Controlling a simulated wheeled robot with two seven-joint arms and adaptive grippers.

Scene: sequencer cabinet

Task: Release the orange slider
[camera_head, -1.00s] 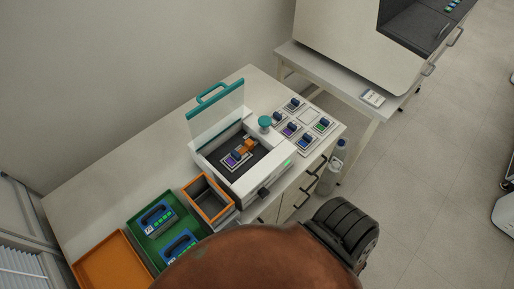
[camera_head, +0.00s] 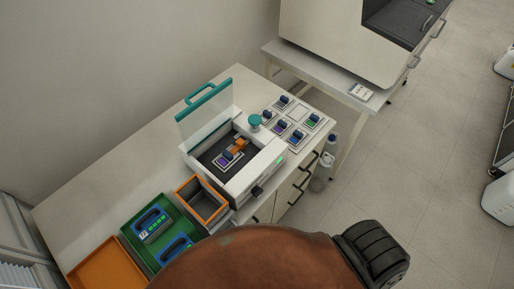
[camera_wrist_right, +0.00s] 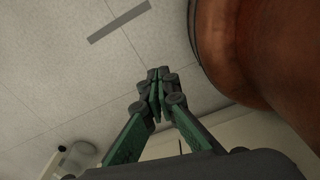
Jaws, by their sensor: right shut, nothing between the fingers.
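The orange slider (camera_head: 240,145) sits inside the open white sequencer (camera_head: 262,170) on the bench, beside a cartridge with a purple label (camera_head: 223,159). The sequencer's clear lid (camera_head: 206,112) with a teal handle stands raised. My right gripper (camera_wrist_right: 157,72) shows in the right wrist view, shut and empty, its green fingers together over the pale floor, away from the sequencer. My left gripper is in neither view.
An orange-rimmed bin (camera_head: 202,202), a green tray (camera_head: 140,224) with blue-handled items and an orange tray (camera_head: 106,264) stand left of the sequencer. Several small cartridges (camera_head: 282,126) lie right of it. Bottles (camera_head: 322,172) stand beside the bench.

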